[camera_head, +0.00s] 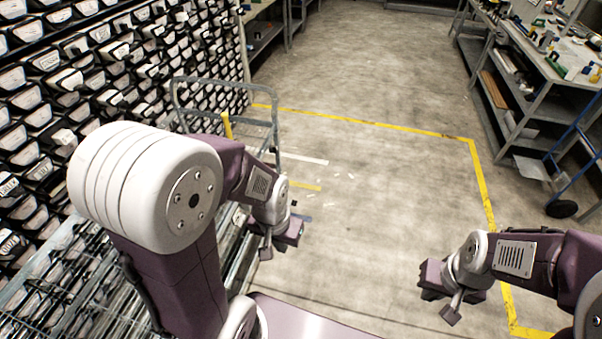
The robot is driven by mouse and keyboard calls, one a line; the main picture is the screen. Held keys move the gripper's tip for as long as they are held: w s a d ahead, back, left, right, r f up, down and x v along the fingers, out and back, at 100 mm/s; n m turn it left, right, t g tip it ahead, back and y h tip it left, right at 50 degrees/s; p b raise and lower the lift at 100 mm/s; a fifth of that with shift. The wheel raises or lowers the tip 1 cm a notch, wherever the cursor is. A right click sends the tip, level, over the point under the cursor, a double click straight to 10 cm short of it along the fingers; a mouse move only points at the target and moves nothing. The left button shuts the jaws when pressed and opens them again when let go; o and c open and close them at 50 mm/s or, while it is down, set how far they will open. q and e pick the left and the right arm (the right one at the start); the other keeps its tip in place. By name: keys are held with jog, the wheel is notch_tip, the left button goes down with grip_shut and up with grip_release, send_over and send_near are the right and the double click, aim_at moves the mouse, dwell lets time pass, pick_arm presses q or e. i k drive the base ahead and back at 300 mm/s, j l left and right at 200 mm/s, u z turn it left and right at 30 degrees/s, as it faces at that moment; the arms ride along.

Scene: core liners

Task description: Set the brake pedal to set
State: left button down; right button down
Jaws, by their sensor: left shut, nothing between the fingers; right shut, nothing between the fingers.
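No brake pedal can be made out. A grey metal cart frame (224,83) with a tall looped handle stands beside the left wall of bins, and my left arm hides its lower part. My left gripper (280,240) hangs in front of the cart frame, shut and empty, apart from anything I can see. My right gripper (452,290) is over bare floor at the lower right, shut and empty.
A wall of bins (60,80) fills the left side. A workbench (545,65) with tools stands at the upper right, with a blue-framed wheeled trolley (572,165) near it. Yellow lines (375,128) mark the floor. The middle floor is mostly clear, with small white scraps.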

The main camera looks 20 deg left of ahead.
aim_at(292, 202)
jog(key=i+u, duration=0.45)
jog(key=i+l+u, duration=0.2)
jog(key=u, duration=0.2)
jog(key=i+l+u, duration=0.3)
jog(key=u, duration=0.15)
jog(key=i+l+u, duration=0.25)
jog(key=l+u, duration=0.15)
jog(key=i+l+u, duration=0.15)
jog(key=l+u, duration=0.3)
jog(key=i+l+u, duration=0.1)
jog(key=l+u, duration=0.75)
jog(key=i+l, duration=0.05)
jog(key=l, duration=0.05)
